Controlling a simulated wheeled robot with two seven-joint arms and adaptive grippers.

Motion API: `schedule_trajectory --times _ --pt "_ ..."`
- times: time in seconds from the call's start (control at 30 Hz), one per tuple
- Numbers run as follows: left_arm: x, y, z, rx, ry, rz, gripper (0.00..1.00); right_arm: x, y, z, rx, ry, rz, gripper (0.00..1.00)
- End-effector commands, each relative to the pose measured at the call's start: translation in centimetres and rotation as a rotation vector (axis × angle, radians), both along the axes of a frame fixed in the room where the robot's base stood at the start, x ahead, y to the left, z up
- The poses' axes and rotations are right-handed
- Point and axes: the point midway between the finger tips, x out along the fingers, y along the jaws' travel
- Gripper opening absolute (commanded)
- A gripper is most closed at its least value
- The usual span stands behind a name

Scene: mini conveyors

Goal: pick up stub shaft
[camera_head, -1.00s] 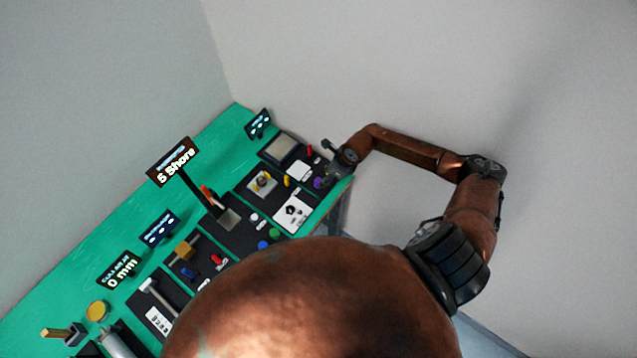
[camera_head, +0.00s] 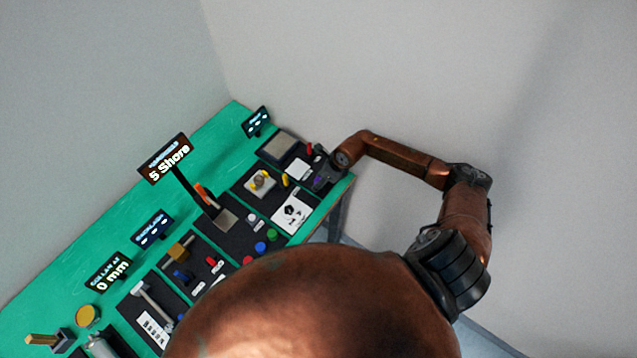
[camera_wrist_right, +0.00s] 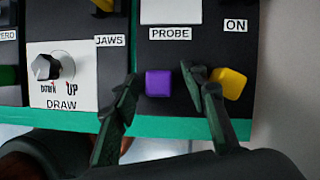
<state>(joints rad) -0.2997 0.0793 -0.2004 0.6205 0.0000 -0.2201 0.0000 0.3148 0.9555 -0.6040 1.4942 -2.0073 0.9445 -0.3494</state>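I cannot make out for certain which piece is the stub shaft. My right gripper (camera_wrist_right: 160,76) is open in the right wrist view, its dark fingers on either side of a purple block (camera_wrist_right: 158,84) below the PROBE label. In the head view my right gripper (camera_head: 325,174) is small, low over the right end of the bench, by the purple block (camera_head: 317,183). My left gripper is not in view.
A yellow block (camera_wrist_right: 229,82) is close beside the right finger. A knob (camera_wrist_right: 46,67) stands on the white DRAW panel (camera_wrist_right: 80,89) to the left. The green bench (camera_head: 215,129) holds several dark stations and upright displays (camera_head: 166,160). The bench's edge is close to the gripper.

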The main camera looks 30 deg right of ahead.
Motion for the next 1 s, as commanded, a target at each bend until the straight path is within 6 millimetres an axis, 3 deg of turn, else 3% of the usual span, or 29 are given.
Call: schedule_trajectory --times 0.57,1.0 --pt "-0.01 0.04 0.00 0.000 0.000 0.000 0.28 -0.05 -0.01 -0.03 0.000 0.000 -0.001 0.00" --pt "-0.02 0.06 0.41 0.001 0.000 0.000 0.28 0.00 0.00 0.63 0.001 -0.001 0.000 0.00"
